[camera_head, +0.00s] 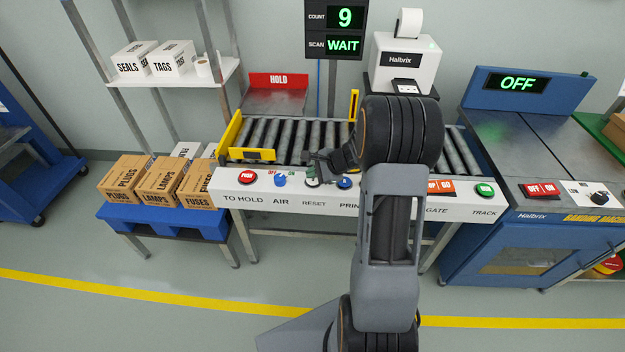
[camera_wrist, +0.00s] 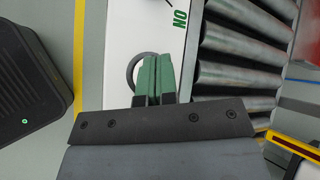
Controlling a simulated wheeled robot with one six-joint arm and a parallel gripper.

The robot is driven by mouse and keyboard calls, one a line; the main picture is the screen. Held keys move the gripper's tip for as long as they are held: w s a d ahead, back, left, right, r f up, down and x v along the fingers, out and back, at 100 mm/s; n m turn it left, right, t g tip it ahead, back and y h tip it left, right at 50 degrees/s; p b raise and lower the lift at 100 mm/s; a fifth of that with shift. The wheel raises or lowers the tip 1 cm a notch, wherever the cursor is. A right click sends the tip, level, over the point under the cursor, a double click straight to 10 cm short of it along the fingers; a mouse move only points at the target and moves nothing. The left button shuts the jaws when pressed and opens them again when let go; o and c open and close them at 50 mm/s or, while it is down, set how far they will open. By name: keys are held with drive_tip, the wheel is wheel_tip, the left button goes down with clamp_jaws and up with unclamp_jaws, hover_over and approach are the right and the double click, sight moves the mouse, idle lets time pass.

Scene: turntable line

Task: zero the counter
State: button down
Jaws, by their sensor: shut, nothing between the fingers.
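The counter display (camera_head: 345,18) stands on a post behind the conveyor and reads COUNT 9 in green. Its lower line reads SCAN WAIT. My gripper (camera_head: 313,178) is at the front control panel, just above the RESET label (camera_head: 314,203). It hides most of the control there. In the wrist view my gripper (camera_wrist: 157,76) has its green finger pads together with nothing between them. Part of a grey ring (camera_wrist: 131,66) on the white panel shows beside and behind the fingertips. I cannot tell whether the fingertips touch the control.
On the panel (camera_head: 262,201), a red TO HOLD button (camera_head: 247,176) and blue AIR knob (camera_head: 280,180) are left of my gripper. A blue PRINT control (camera_head: 344,183) is close on its right. Conveyor rollers (camera_head: 300,138) lie behind. My arm covers the panel further right.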

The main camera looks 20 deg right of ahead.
sight(313, 180)
drive_tip(key=shift+f+b, duration=0.5)
idle(0.3)
drive_tip(key=shift+r, duration=0.1)
idle(0.3)
drive_tip(key=shift+r+p, duration=0.7)
drive_tip(key=shift+r, duration=0.1)
drive_tip(key=shift+r, duration=0.15)
drive_tip(key=shift+r+p, duration=1.85)
drive_tip(key=shift+r, duration=0.55)
